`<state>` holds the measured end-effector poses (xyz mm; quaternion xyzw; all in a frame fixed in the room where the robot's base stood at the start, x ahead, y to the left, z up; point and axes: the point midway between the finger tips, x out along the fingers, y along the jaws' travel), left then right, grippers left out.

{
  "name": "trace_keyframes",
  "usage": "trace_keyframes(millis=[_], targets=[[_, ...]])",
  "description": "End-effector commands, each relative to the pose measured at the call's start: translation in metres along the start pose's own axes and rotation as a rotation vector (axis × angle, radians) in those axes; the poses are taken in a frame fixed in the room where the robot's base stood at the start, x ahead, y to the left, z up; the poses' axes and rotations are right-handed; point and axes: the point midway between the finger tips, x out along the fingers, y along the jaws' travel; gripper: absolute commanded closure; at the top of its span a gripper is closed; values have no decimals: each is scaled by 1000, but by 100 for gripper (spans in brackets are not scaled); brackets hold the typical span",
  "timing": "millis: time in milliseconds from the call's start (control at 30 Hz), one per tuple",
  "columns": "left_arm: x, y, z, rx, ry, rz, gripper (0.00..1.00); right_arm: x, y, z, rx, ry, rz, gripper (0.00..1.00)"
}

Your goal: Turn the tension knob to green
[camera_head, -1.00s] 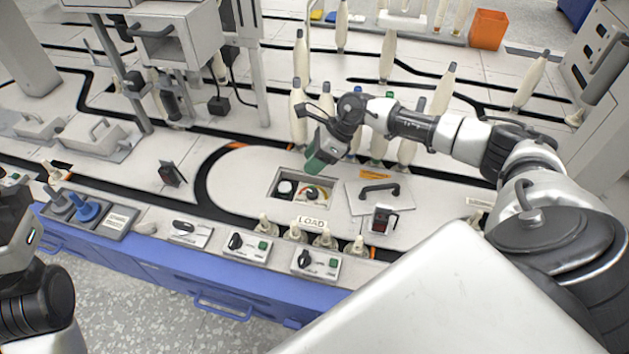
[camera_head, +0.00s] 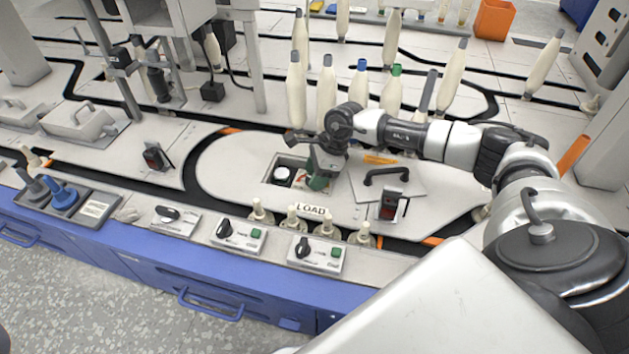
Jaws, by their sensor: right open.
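A recessed opening (camera_head: 270,180) in the white table top, behind the LOAD label, holds a round dark fitting with a white top (camera_head: 282,175). To its right is a small dial (camera_head: 300,180) with coloured marks, now mostly hidden by my right gripper. My right gripper (camera_head: 318,183), with green fingertips, points down over the right part of the opening. It is open. I cannot tell whether its fingers touch anything in the opening, nor where the dial points. My left gripper is not in view.
A lid with a black handle (camera_head: 387,176) lies right of the opening. Several white bobbins (camera_head: 297,90) stand behind my right arm. Black-knobbed switch panels (camera_head: 238,235) and small pegs line the front edge. A red-lit switch (camera_head: 389,207) stands at right.

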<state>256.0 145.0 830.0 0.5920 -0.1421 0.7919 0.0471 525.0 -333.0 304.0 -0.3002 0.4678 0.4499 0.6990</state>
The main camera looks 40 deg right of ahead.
Motion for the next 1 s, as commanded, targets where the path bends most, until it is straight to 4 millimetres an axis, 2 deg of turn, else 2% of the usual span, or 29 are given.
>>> trace_keyframes(millis=[100, 367, 600, 867, 1000], targets=[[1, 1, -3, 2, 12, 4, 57, 6, 0, 0, 0, 0, -1, 54], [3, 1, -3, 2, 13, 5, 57, 6, 0, 0, 1, 0, -1, 54], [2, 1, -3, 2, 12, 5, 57, 6, 0, 0, 1, -1, -1, 88], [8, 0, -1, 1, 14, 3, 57, 4, 0, 1, 25, -1, -11, 88], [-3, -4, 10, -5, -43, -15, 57, 2, 1, 2, 79, -1, -32, 88]])
